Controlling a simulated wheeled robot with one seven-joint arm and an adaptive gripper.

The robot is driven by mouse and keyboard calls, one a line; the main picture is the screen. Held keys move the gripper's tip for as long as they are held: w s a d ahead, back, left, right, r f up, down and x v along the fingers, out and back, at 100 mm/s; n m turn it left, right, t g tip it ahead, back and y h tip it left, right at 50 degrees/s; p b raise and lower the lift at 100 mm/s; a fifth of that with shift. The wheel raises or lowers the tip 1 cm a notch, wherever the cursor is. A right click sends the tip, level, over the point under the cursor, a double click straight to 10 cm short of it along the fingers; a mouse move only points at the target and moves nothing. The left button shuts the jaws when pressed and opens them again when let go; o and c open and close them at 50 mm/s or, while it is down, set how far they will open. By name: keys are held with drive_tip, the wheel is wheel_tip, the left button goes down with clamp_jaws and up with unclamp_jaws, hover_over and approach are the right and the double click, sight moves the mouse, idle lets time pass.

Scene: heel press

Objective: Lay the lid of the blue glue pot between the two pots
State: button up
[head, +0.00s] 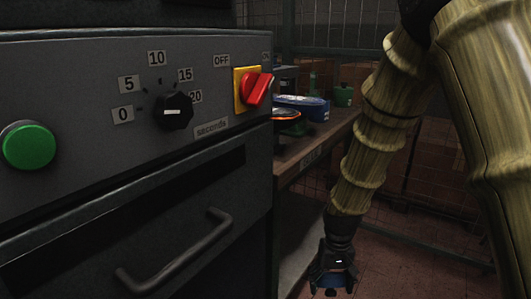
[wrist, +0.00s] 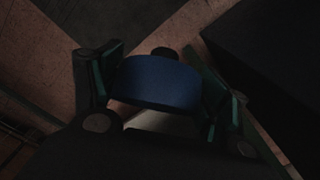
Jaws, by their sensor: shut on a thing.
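My gripper (head: 332,278) hangs low at the bottom of the head view, below the bench top and out over the floor. It is shut on a blue lid (wrist: 158,84) with a small dark knob (wrist: 163,53). The wrist view shows the lid between the two fingers (wrist: 160,95), tilted edge-on. A small green pot (head: 343,95) with a knobbed lid stands on the far end of the bench. A blue object (head: 303,106) with a pale rim lies in front of it; I cannot tell whether it is the blue pot.
The grey press (head: 140,110) with dial, green button and red switch fills the left. The wooden bench (head: 325,140) runs beyond it. An orange-rimmed item (head: 286,114) sits near its front. A wire-mesh fence (head: 340,30) stands behind. Open floor (head: 390,275) lies lower right.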

drive_tip(key=r+p, duration=0.4)
drive_tip(key=p, duration=0.2)
drive_tip(key=s+r+p, duration=0.1)
drive_tip(key=r+p, duration=0.3)
drive_tip(key=p, duration=0.3)
drive_tip(key=r+p, duration=0.4)
drive_tip(key=p, duration=0.2)
drive_tip(key=shift+s+r+p, duration=0.2)
drive_tip(key=shift+r+p, duration=0.1)
drive_tip(key=shift+r, duration=0.1)
wheel_tip(320, 180, up, 8)
drive_tip(key=s+p, duration=0.1)
drive_tip(key=p, duration=1.3)
drive_tip(key=shift+s+r, duration=0.25)
drive_tip(key=shift+s, duration=0.1)
